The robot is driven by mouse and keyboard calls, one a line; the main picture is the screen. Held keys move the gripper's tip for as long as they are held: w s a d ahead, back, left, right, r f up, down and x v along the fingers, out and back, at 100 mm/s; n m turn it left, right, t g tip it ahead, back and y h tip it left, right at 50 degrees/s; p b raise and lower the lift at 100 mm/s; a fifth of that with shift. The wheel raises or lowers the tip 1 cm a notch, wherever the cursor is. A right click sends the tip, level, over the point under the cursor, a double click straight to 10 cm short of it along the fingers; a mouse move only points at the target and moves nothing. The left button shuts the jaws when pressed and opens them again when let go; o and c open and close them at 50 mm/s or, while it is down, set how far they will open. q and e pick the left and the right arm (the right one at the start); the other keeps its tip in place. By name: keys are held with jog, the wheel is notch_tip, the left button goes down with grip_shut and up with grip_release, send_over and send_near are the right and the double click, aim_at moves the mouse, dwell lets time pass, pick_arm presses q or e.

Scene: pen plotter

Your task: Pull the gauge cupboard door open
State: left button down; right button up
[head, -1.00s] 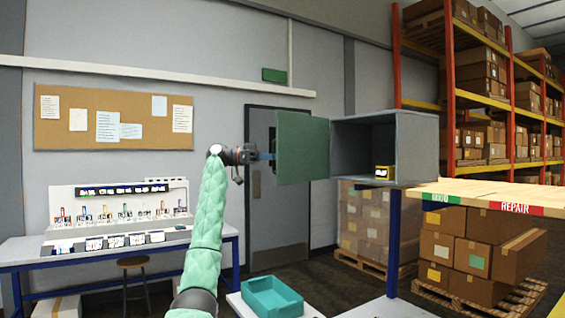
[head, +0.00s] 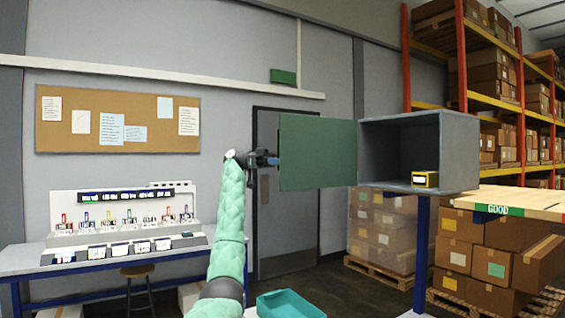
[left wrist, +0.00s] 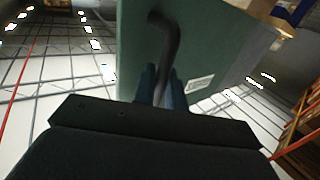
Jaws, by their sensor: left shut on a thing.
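The gauge cupboard (head: 462,150) is a grey box on a blue post, with its front open to view. Its green door (head: 318,152) stands swung wide open to the left. A yellow gauge (head: 425,179) sits on the cupboard floor. My left gripper (head: 270,160) is at the door's left edge. In the left wrist view its blue fingers (left wrist: 160,88) are shut on the dark curved handle (left wrist: 170,40) of the green door (left wrist: 200,45). My right gripper is not in view.
A teal tray (head: 290,304) lies low in front. A workbench (head: 30,260) with a gauge panel and a stool (head: 138,271) stand at left. A wooden-topped table (head: 530,200) is at right, with boxes and shelving behind.

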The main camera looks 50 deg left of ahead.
pick_arm(q)
jog(key=shift+f, duration=0.1)
jog(key=c, duration=1.8)
grip_release()
jog(key=shift+w, duration=0.15)
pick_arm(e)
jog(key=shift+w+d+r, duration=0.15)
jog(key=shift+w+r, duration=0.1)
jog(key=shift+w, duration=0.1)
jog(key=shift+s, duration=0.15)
